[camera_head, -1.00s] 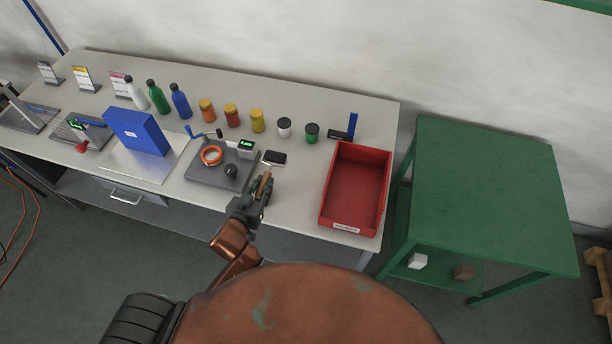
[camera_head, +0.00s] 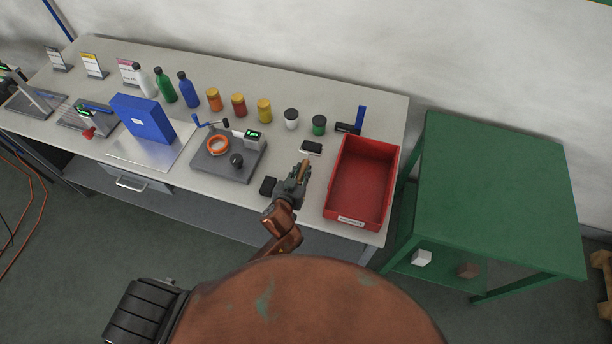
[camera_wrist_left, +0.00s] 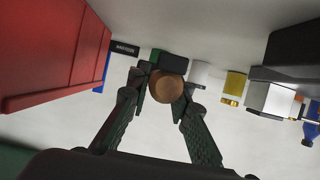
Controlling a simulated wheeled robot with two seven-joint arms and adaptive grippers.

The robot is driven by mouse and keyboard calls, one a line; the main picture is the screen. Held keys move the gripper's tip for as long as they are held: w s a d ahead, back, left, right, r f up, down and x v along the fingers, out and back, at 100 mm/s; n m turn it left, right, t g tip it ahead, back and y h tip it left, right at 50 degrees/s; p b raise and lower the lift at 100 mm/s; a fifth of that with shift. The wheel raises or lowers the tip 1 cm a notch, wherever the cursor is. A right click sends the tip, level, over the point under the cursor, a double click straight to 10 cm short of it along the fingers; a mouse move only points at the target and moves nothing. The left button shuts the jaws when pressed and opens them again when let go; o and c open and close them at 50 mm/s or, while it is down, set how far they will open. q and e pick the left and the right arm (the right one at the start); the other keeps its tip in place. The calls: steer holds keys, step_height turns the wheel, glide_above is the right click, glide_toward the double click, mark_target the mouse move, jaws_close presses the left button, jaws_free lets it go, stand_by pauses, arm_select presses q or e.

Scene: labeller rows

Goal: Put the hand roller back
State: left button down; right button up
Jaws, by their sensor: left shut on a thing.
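The hand roller has a black roller head (camera_head: 311,147) and a wooden handle (camera_head: 305,166). My left gripper (camera_head: 302,173) is shut on the handle and holds the roller over the bench front, between the grey labeller and the red bin. In the left wrist view the round brown handle end (camera_wrist_left: 167,86) sits between the two fingers, with the dark roller head (camera_wrist_left: 170,62) beyond it. A blue upright with a black base (camera_head: 348,128) stands behind the red bin. In the wrist view a black piece with small lettering (camera_wrist_left: 125,48) shows near it. My right gripper is not in view.
The red bin (camera_head: 390,170) stands empty just right of the gripper. The grey labeller (camera_head: 205,165) with an orange ring is to the left. A green table (camera_head: 500,190) stands at the right.

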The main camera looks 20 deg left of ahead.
arm_select(q)
steer(key=shift+w+d+f, duration=0.3)
steer(key=shift+w+f, duration=0.05)
steer(key=shift+f, duration=0.2)
steer(key=shift+w+d+f, duration=0.15)
steer(key=shift+f, duration=0.45)
steer(key=shift+w+d+f, duration=0.1)
steer(key=shift+w+f, duration=0.05)
steer(key=shift+f, duration=0.9)
steer(key=c, duration=1.8)
jaws_free()
steer(key=shift+f, duration=0.1)
steer(key=shift+o, duration=0.2)
steer(key=shift+f+b, duration=0.25)
steer(key=shift+b, duration=0.2)
steer(key=v, duration=0.8)
steer(key=shift+s+a+f, duration=0.1)
steer(key=shift+a+f, duration=0.05)
